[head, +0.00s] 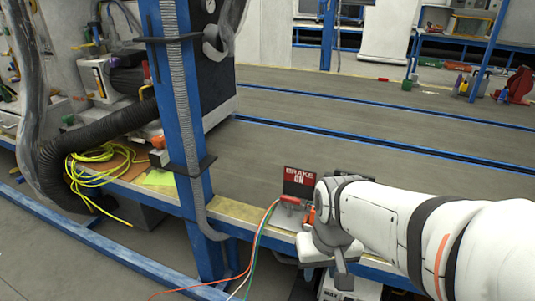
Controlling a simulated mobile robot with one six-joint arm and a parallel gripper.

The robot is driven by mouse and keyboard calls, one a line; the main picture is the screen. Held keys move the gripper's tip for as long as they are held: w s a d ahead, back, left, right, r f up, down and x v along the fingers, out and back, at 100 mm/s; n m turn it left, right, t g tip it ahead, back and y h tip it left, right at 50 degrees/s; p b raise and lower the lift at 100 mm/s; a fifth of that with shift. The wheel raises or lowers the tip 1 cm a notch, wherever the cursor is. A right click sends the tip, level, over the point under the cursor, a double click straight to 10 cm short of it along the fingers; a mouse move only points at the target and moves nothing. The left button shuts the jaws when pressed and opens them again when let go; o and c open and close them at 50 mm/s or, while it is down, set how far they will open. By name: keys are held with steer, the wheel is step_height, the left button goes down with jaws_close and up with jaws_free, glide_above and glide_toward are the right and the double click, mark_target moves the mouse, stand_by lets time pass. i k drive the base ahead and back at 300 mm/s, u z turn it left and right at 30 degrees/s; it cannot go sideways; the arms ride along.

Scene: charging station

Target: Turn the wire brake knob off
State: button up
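A dark panel with a red sign reading "BRAKE ON" (300,182) stands on the near edge of the platform, just right of the blue post. A small red and pale part (289,200) shows below the sign, and I cannot tell whether it is the wire brake knob. My white arm reaches in from the right, and its end is beside the sign's lower right.
A blue post (183,130) with a grey conduit stands left of the sign. Orange, white and green wires (260,232) hang below the sign. A coiled yellow cable (95,170) and black hose (95,135) lie at left. The platform (350,120) behind is mostly clear.

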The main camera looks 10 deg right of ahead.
mark_target(290, 200)
steer(key=k, duration=1.45)
steer(key=z, duration=0.5)
steer(key=i, duration=1.35)
steer(key=u, duration=0.75)
